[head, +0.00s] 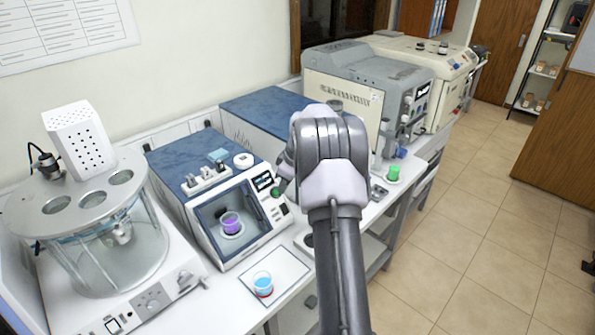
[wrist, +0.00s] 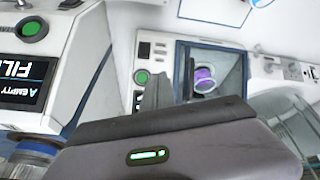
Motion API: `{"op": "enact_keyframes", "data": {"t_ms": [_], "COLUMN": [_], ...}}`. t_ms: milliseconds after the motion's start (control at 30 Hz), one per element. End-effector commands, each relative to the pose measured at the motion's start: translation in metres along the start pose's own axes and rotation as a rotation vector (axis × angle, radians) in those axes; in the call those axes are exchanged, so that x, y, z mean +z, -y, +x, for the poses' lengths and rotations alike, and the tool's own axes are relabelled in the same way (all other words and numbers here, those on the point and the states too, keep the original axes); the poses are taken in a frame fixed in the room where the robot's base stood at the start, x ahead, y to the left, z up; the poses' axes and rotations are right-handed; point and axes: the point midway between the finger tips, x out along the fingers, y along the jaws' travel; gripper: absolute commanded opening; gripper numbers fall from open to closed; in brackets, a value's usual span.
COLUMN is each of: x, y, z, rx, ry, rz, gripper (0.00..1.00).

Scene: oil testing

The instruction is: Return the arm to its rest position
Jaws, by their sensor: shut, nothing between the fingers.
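My arm (head: 335,215) rises through the middle of the head view, with its bent joint in front of the bench machines. My gripper (wrist: 160,88) shows in the wrist view as closed grey fingers with nothing between them. In the head view it is mostly hidden behind the arm, close to the front panel of the blue-topped machine (head: 180,150). In the wrist view a green button (wrist: 143,76) on that panel lies just beside the fingertips; I cannot tell whether they touch it.
A purple beaker (head: 231,222) stands inside the machine's windowed chamber. A blue cup (head: 263,282) stands on a white tray (head: 286,262) in front. A round glass apparatus (head: 75,195) is at left, grey machines (head: 350,85) at back. The tiled floor (head: 480,220) at right is clear.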

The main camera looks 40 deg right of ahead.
Motion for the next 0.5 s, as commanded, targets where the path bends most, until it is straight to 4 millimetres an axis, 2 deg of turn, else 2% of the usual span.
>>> {"op": "enact_keyframes", "data": {"t_ms": [100,233,400,500], "x": [-0.003,-0.003,-0.002,-0.011], "y": [-0.026,-0.043,-0.049,-0.042], "z": [-0.018,-0.029,-0.033,-0.037], "rx": [0.001,-0.001,-0.003,0.000], "ry": [-0.001,0.000,0.001,-0.003], "rz": [-0.001,-0.002,-0.001,0.006], "gripper": [0.00,0.00,0.00,0.00]}}
